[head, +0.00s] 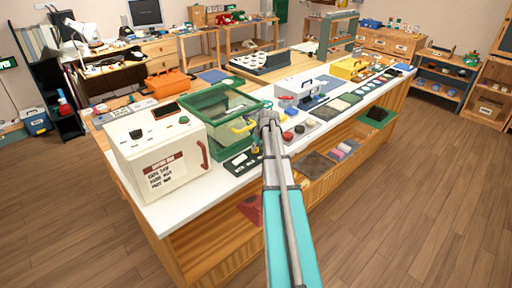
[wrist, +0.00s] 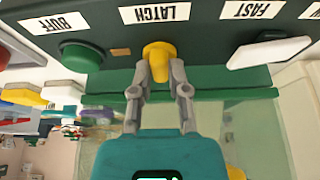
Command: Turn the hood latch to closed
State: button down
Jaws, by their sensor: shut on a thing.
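The hood latch is a yellow knob (wrist: 157,52) beside a "LATCH" label on a dark panel (wrist: 110,32), seen upside down in the wrist view. My gripper (wrist: 160,78) is shut on this knob, with one finger on each side. The green-framed clear hood (head: 215,103) stands on the white counter in the head view, with a yellow handle (head: 243,127) on its front. My gripper also shows in the head view (head: 267,122), at the hood's right front side. The fingertips and the knob's exact angle are hard to make out there.
On the panel, a green knob (wrist: 82,55) sits by "BUFF" and a white paddle (wrist: 270,51) by "FAST", on either side of the latch. A white box (head: 160,155) with a red handle stands left of the hood. Small items fill the counter to the right.

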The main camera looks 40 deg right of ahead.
jog(key=c, duration=0.6)
grip_release()
jog(key=shift+n, duration=0.4)
jog(key=n, duration=0.1)
jog(key=n+y, duration=0.1)
jog(key=n, duration=0.1)
jog(key=shift+w+d+g+y, duration=0.1)
jog(key=shift+d+g+y, duration=0.05)
jog(key=shift+g+y, duration=0.15)
jog(key=p+v, duration=1.3)
jog(key=v, duration=0.1)
jog(key=a+f+g+b, duration=0.1)
jog(key=a, duration=0.9)
jog(key=s+a+f+g+b, duration=0.1)
jog(key=a, duration=0.9)
jog(key=a+f+g+b, duration=0.1)
jog(key=a+f, duration=0.1)
jog(key=a, duration=0.8)
jog(key=shift+s+a+f+g, duration=0.1)
jog(key=shift+s+a+g, duration=0.05)
jog(key=shift+a+g, duration=0.2)
